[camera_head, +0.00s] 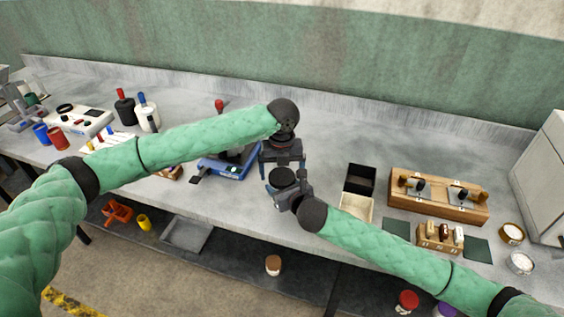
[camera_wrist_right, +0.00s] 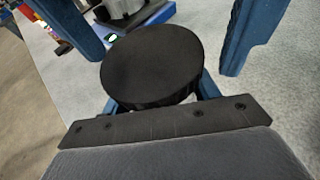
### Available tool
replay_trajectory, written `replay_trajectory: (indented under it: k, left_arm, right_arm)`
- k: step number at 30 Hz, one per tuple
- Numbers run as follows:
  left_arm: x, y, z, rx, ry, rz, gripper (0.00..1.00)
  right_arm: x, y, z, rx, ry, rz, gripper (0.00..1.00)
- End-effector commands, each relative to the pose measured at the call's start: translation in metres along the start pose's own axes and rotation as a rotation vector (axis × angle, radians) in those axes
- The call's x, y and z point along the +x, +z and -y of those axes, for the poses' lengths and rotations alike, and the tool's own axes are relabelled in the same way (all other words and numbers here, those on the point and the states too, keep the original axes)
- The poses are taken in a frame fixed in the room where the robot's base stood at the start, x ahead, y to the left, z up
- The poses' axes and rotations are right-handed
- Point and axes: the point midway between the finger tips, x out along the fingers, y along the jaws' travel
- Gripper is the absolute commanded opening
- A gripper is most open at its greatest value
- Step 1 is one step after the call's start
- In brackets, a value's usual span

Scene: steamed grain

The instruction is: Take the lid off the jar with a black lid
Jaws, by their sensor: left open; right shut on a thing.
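The jar's round black lid (camera_head: 282,177) faces up near the counter's front edge, and it fills the middle of the right wrist view (camera_wrist_right: 152,65). The jar body is hidden under the lid and behind the grippers. My right gripper (camera_head: 287,193) is shut on the jar from the front, its blue fingers partly showing below the lid in the wrist view. I cannot tell whether the jar touches the counter. My left gripper (camera_head: 283,165) is open above the lid, one blue finger on each side of it, apart from the lid in the wrist view.
A blue scale (camera_head: 228,165) stands close on the left. A jar with a brown lid (camera_head: 273,262) sits on the lower shelf. The counter behind is fairly clear.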

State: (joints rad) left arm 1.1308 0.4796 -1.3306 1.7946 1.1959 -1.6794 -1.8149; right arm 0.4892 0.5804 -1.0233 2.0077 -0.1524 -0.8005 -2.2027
Motion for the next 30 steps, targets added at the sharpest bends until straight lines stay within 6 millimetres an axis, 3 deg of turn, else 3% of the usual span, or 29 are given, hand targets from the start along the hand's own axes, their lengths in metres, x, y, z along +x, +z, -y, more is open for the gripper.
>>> replay_trajectory:
  k: [10, 17, 24, 30]
  left_arm:
    - [0.0063, -0.0003, -0.0002, 0.0, 0.0, 0.0, 0.92]
    - [0.0061, -0.0002, -0.0002, 0.0, 0.0, 0.0, 0.47]
    - [0.0061, -0.0004, 0.0001, -0.036, 0.0, -0.001, 0.46]
    - [0.0063, -0.0006, 0.0002, -0.286, 0.0, -0.001, 0.46]
  right_arm:
    - [-0.0001, 0.0005, 0.0, 0.0, 0.0, 0.001, 0.0]
    - [0.0, 0.0005, 0.0001, 0.0, 0.0, 0.001, 0.0]
    - [0.0, 0.0004, 0.0001, 0.0, 0.0, 0.001, 0.0]
    - [0.0, 0.0002, 0.0, 0.0, 0.0, 0.0, 0.0]
